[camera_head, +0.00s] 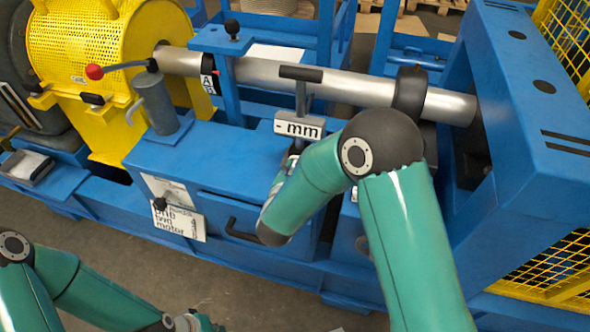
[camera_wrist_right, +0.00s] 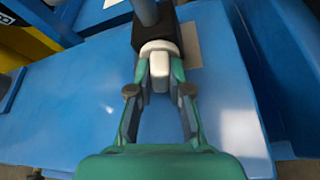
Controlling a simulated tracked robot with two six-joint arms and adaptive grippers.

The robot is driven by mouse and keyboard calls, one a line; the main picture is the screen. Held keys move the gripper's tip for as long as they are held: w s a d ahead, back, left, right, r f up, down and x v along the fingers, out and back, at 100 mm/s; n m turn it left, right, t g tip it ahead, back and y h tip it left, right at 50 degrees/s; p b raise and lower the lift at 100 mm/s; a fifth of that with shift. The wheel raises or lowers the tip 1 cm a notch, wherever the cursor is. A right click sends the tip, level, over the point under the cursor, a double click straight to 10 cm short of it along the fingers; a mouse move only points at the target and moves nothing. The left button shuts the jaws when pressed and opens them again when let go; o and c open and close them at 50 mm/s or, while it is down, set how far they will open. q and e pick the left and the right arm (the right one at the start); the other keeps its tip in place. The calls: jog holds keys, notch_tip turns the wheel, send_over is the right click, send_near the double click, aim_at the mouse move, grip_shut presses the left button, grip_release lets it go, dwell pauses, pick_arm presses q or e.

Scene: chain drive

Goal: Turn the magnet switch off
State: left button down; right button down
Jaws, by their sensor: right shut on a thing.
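The magnet switch (camera_wrist_right: 158,62) is a pale, cream-coloured knob on the front of a black block (camera_wrist_right: 150,36) in the right wrist view. A grey post rises from this block. My right gripper (camera_wrist_right: 160,80) is shut on the switch, with a green finger on either side of it. In the head view my right gripper (camera_head: 292,158) is below the "- mm" plate (camera_head: 300,127), partly hidden by my own arm, and the switch cannot be made out there. My left gripper (camera_head: 195,322) is at the bottom edge, cut off, its fingers unclear, away from the machine.
A blue machine bed (camera_head: 220,150) lies under the block. A grey shaft (camera_head: 340,85) with a black collar (camera_head: 410,88) runs above it. A red-knobbed lever (camera_head: 95,72) and yellow guard (camera_head: 75,45) stand left. A blue frame (camera_head: 530,150) stands close on the right.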

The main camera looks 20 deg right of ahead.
jog(key=shift+a+n+g+h, duration=0.1)
jog(key=shift+n+g+h, duration=0.45)
jog(key=shift+n, duration=0.65)
jog(key=c, duration=1.1)
grip_release()
jog(key=shift+s+a+r, duration=0.3)
jog(key=shift+s+a, duration=0.05)
jog(key=shift+a, duration=0.05)
jog(key=v, duration=1)
jog(key=shift+s+a, duration=0.2)
jog(key=shift+s, duration=0.1)
